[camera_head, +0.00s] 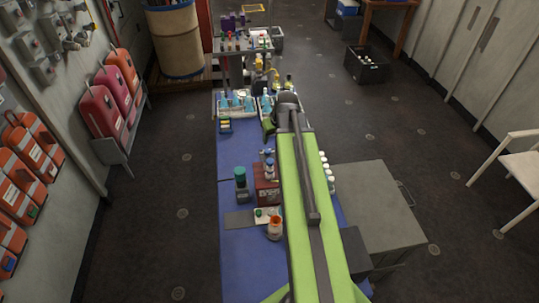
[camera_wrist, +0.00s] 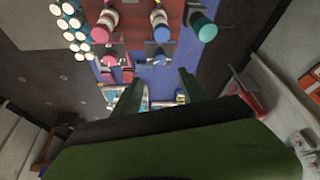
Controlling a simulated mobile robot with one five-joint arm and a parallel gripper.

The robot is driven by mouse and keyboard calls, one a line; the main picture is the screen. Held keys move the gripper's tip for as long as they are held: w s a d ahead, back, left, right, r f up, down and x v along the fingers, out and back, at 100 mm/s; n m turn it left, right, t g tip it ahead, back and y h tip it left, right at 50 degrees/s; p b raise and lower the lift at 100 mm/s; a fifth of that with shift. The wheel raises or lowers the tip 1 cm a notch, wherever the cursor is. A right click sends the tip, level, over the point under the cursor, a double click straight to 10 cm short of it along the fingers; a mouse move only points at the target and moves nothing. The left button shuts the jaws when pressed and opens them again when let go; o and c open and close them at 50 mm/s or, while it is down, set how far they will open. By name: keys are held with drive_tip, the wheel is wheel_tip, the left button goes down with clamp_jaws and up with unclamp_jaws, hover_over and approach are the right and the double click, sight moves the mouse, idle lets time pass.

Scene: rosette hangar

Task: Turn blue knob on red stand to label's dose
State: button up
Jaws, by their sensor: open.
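In the head view the red stand (camera_head: 266,193) is on the blue table, partly hidden behind my arm. A small blue-and-white part, apparently the blue knob (camera_head: 269,164), shows at its far edge. In the wrist view the red stand (camera_wrist: 130,37) is at the top, with the blue-and-white part (camera_wrist: 160,27) between a pink one and a teal one. My gripper (camera_wrist: 160,75) is open and empty, its green fingers apart. In the head view my gripper (camera_head: 269,126) is beyond the stand, not touching it. The label's dose cannot be read.
A teal-topped device (camera_head: 240,178) stands left of the stand. An orange-and-white cup (camera_head: 274,229) is nearer. White-capped bottles (camera_head: 326,170) line the table's right side. Blue-liquid glassware (camera_head: 236,101) fills the far end. A grey cabinet (camera_head: 372,212) stands at the right. The table's near left is clear.

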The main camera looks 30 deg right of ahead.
sight(268, 151)
drive_tip(key=b+x, duration=1)
drive_tip(key=x, duration=0.2)
drive_tip(key=shift+f, duration=0.4)
drive_tip(key=shift+r, duration=0.1)
drive_tip(key=shift+d, duration=0.1)
clamp_jaws()
